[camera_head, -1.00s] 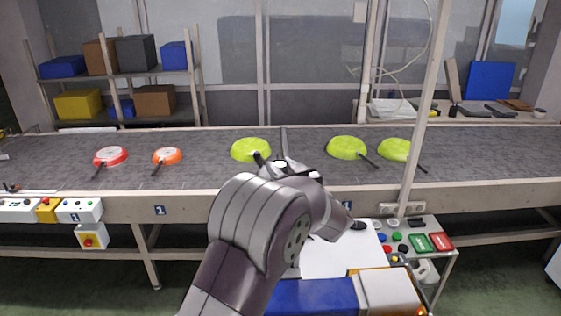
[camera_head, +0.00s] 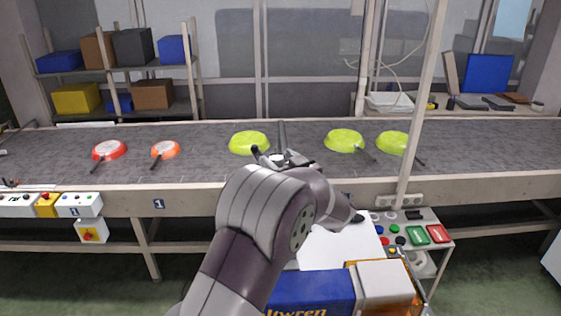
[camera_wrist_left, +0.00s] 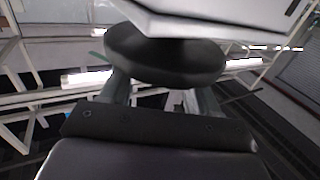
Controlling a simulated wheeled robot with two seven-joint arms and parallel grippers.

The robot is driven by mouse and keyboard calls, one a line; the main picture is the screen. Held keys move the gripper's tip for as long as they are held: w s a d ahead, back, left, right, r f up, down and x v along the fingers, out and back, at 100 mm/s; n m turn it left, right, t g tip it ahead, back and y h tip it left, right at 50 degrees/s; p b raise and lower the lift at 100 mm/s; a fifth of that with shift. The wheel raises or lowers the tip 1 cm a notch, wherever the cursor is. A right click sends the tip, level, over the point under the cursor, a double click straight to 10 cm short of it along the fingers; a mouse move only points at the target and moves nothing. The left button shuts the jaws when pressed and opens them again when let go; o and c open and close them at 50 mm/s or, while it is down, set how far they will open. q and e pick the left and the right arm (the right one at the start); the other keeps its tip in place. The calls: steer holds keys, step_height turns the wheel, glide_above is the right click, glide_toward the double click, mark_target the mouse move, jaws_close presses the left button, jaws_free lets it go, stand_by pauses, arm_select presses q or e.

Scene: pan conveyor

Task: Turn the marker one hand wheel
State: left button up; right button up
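My left arm reaches over the front of the conveyor, and its gripper (camera_head: 286,160) is mostly hidden behind the forearm in the head view. In the left wrist view a dark round disc (camera_wrist_left: 165,58), which looks like a hand wheel, hangs below a pale panel (camera_wrist_left: 225,15). My two grey fingers (camera_wrist_left: 160,98) are apart and reach up to its near side. The disc covers their tips, so I cannot tell whether they clamp it. My right gripper is out of view.
Red, orange and green pans (camera_head: 249,142) lie along the grey conveyor (camera_head: 60,150). A thin upright post (camera_head: 423,100) stands right of my arm. A button desk (camera_head: 412,216) and a blue box (camera_head: 310,292) are at lower right. A switch panel (camera_head: 78,204) is at left.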

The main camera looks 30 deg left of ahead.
mark_target(281, 164)
arm_select(q)
steer(key=shift+s+d+f, duration=0.1)
steer(key=shift+d+f, duration=0.05)
steer(key=shift+d, duration=0.05)
steer(key=b+v, duration=0.1)
steer(key=v, duration=0.1)
steer(key=b+v, duration=0.1)
steer(key=shift+d+f+b, duration=0.25)
steer(key=shift+f+b, duration=0.05)
steer(key=shift+b, duration=0.05)
steer(key=b+v, duration=0.2)
steer(key=v, duration=0.6)
steer(key=shift+s+d+r+b, duration=0.3)
steer(key=shift+r+b, duration=0.1)
